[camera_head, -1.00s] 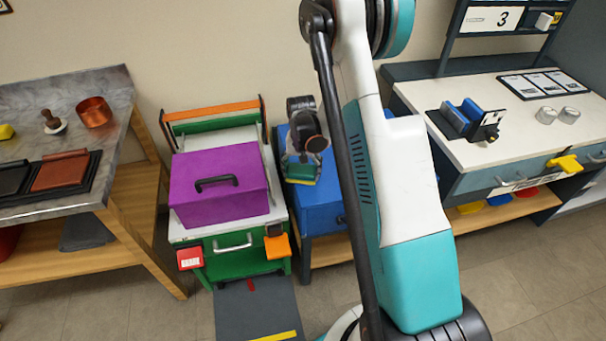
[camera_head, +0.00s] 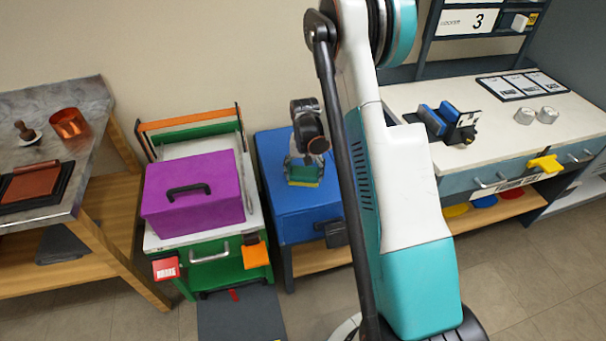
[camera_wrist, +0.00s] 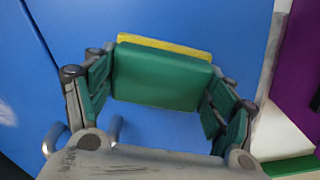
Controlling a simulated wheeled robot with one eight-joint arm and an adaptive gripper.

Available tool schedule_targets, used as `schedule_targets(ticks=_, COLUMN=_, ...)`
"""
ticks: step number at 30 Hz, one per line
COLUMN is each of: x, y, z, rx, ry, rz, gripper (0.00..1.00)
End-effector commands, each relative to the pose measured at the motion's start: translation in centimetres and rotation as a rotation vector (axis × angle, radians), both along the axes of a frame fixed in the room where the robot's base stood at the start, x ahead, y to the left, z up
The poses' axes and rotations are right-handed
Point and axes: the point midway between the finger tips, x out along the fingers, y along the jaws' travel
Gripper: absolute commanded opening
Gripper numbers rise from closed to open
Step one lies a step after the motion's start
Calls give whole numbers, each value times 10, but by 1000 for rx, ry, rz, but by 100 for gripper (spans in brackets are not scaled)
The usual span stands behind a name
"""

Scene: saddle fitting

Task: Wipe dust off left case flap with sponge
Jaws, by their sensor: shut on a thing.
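My gripper (camera_head: 303,170) is shut on a sponge (camera_wrist: 160,78), green with a yellow layer, and points down over the blue case (camera_head: 268,150). The sponge also shows in the head view (camera_head: 303,181), over the middle of the case top. In the wrist view the blue surface (camera_wrist: 165,125) lies just beneath the sponge; I cannot tell if they touch. A dark seam at the left of that view divides two blue panels. A pale smudge (camera_wrist: 6,114), possibly dust, lies on the panel beyond it. I cannot tell which panel is the left flap.
A purple box (camera_head: 215,205) stands on a green cart (camera_head: 212,272) left of the case. Further left is a bench (camera_head: 60,100) with a copper pot (camera_head: 69,124). A white-topped workbench (camera_head: 410,105) is at the right. My arm hides the space between case and workbench.

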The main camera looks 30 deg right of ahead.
Motion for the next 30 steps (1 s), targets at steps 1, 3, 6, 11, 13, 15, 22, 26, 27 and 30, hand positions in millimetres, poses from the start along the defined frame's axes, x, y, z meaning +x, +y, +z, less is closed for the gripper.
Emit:
schedule_targets(ticks=1, x=0, y=-2, z=2, rx=-1, ry=0, rz=0, gripper=50)
schedule_targets(ticks=3, x=1, y=-3, z=-1, rx=-1, ry=0, rz=1, gripper=50)
schedule_targets(ticks=6, x=2, y=-4, z=9, rx=-1, ry=0, rz=3, gripper=50)
schedule_targets(ticks=11, x=3, y=-4, z=30, rx=-1, ry=0, rz=5, gripper=50)
schedule_targets(ticks=13, x=4, y=-4, z=36, rx=-1, ry=0, rz=6, gripper=50)
schedule_targets(ticks=15, x=4, y=-4, z=43, rx=-1, ry=0, rz=6, gripper=50)
schedule_targets(ticks=22, x=6, y=-4, z=63, rx=-1, ry=0, rz=9, gripper=50)
schedule_targets(ticks=26, x=7, y=-4, z=74, rx=-1, ry=0, rz=10, gripper=50)
schedule_targets(ticks=27, x=7, y=-4, z=77, rx=-1, ry=0, rz=10, gripper=50)
schedule_targets(ticks=30, x=8, y=-4, z=80, rx=-1, ry=0, rz=11, gripper=50)
